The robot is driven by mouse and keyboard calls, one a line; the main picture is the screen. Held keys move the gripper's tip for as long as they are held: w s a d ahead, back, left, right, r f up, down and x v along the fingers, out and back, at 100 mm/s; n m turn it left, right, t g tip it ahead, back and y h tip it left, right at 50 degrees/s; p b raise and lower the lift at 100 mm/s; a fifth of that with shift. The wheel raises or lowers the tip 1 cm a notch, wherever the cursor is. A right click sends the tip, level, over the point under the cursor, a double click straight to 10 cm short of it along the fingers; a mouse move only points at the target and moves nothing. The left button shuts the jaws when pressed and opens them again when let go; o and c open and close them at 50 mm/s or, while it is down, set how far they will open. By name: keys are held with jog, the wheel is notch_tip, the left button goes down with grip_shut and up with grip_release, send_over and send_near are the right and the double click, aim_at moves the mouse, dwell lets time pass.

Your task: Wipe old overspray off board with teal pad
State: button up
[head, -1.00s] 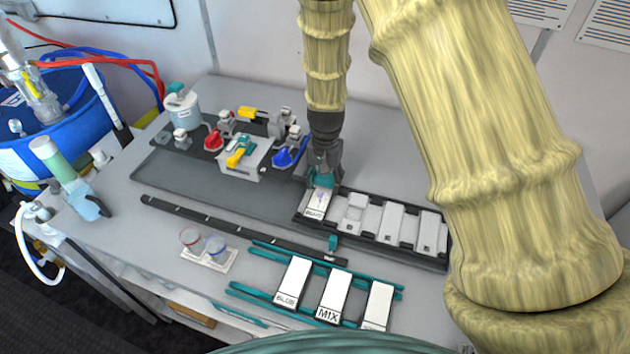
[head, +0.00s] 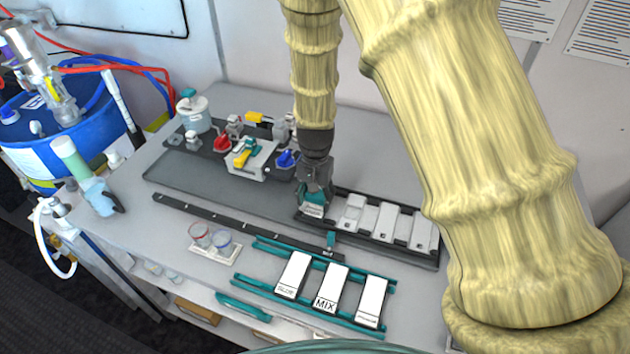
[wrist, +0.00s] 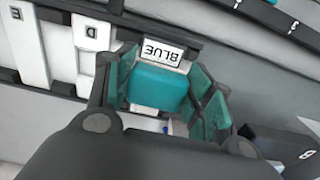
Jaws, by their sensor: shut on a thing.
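My gripper (head: 314,192) is shut on the teal pad (wrist: 158,88). In the wrist view the pad sits between the fingers, over a white board (wrist: 150,125) whose end label (wrist: 161,51) reads BLUE. A small blue mark (wrist: 165,129) shows beside the pad. In the head view this board (head: 311,211) is the leftmost in the black rack, and the gripper hides most of it. The pad is at the label end of the board. I cannot tell for sure whether it touches the surface.
More white boards (head: 387,222) fill the black rack (head: 400,253) to the right. Three labelled boards, one reading MIX (head: 331,288), lie on teal rails in front. The proportioner block (head: 247,158) with coloured handles stands behind left. Two small cups (head: 211,237) stand front left.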

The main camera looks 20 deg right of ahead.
aim_at(316, 197)
jog(key=shift+r+p, duration=2.05)
jog(key=shift+r, duration=0.9)
jog(key=shift+s+f, duration=0.2)
